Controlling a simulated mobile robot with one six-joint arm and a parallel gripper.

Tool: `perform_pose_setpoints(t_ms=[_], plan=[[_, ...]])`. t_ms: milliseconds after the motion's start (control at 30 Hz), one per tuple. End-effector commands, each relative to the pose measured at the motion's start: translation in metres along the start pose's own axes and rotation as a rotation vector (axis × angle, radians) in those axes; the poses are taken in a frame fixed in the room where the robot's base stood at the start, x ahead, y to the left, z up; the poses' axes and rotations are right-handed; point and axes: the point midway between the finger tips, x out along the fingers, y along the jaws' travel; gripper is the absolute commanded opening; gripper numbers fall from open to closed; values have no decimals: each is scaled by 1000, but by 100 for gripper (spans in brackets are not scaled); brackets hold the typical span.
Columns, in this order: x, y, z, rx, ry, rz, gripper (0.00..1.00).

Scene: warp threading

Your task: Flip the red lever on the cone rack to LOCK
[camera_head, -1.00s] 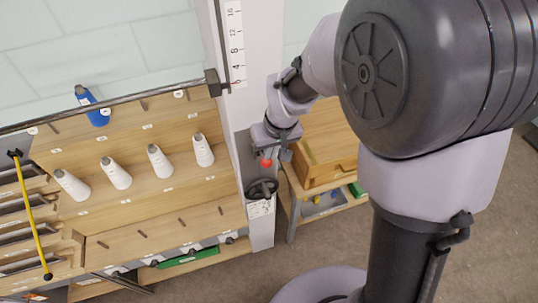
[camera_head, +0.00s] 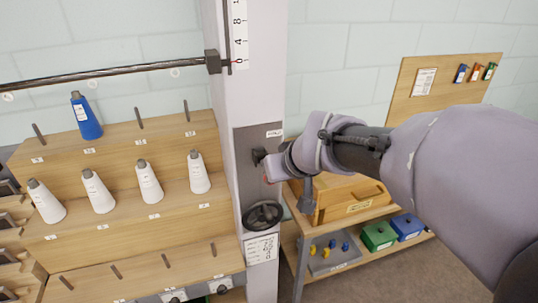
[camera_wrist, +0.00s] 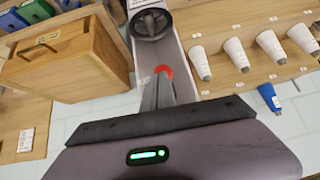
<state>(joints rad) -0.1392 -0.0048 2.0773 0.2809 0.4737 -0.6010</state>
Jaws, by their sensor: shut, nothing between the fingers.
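The red lever's round knob (camera_wrist: 163,70) shows in the wrist view just beyond my gripper (camera_wrist: 158,88), whose grey fingers are together and empty. The fingertips overlap the knob in the picture; I cannot tell whether they touch it. In the head view, a small bit of red on the lever (camera_head: 267,180) shows at the left end of my gripper, beside the grey plate (camera_head: 245,150) on the rack's post. My gripper hides most of the lever there. A white label (camera_head: 274,133) sits above; its text is unreadable.
A black handwheel (camera_head: 263,215) sits below the lever on the post (camera_head: 225,110). White cones (camera_head: 148,182) and a blue cone (camera_head: 87,117) stand on the wooden rack at left. A wooden box (camera_head: 350,196) on a table stands close at right.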

Motion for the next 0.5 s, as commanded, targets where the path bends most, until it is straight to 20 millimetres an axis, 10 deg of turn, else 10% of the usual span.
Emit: perform_pose_setpoints(t_ms=[500], plan=[[27, 2, 27, 1, 0, 1, 0]])
